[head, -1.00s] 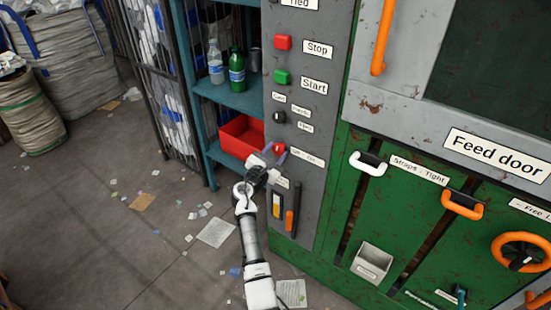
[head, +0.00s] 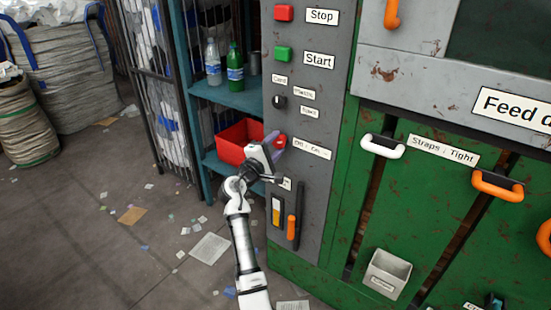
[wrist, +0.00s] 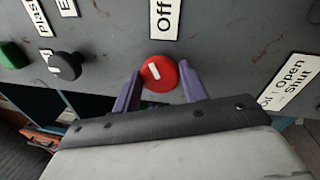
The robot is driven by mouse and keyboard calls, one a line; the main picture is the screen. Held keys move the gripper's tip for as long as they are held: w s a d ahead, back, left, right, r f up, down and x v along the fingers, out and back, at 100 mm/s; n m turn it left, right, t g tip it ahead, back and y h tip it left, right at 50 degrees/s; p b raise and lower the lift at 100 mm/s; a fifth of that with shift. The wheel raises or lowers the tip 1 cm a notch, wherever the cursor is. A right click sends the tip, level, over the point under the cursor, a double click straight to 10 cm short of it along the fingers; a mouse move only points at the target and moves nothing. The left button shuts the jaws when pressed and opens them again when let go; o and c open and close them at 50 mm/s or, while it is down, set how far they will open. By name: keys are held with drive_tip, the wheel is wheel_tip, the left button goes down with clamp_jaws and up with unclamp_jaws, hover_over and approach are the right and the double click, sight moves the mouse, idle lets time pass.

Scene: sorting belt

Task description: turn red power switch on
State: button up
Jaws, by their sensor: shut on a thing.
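The red power switch (head: 280,141) is a round red knob on the grey control panel (head: 330,190), left of a label (head: 312,148) that reads Off and On. In the wrist view the knob (wrist: 160,74) has a short white pointer mark, tilted slightly. My gripper (wrist: 159,88) has one purple finger on each side of the knob and is shut on it. In the head view my gripper (head: 274,143) is at the panel and partly covers the knob's left side.
Above are a red Stop button (head: 284,13), a green Start button (head: 283,54) and a black knob (head: 279,102). An orange handle (head: 291,228) is below. A teal shelf (head: 235,98) with bottles and a red bin (head: 230,142) stands close on the left.

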drive_tip(key=m+b, duration=0.4)
drive_tip(key=shift+f+h, duration=0.2)
drive_tip(key=shift+h, duration=0.1)
drive_tip(key=shift+a+r+m+g+b, duration=0.1)
drive_tip(key=shift+m+g+b, duration=0.2)
drive_tip(key=shift+m+b, duration=0.45)
drive_tip(key=shift+r, duration=0.1)
drive_tip(key=o, duration=1)
drive_tip(key=shift+c, duration=0.2)
drive_tip(key=v, duration=1.3)
drive_tip(key=shift+s+a+f, duration=0.25)
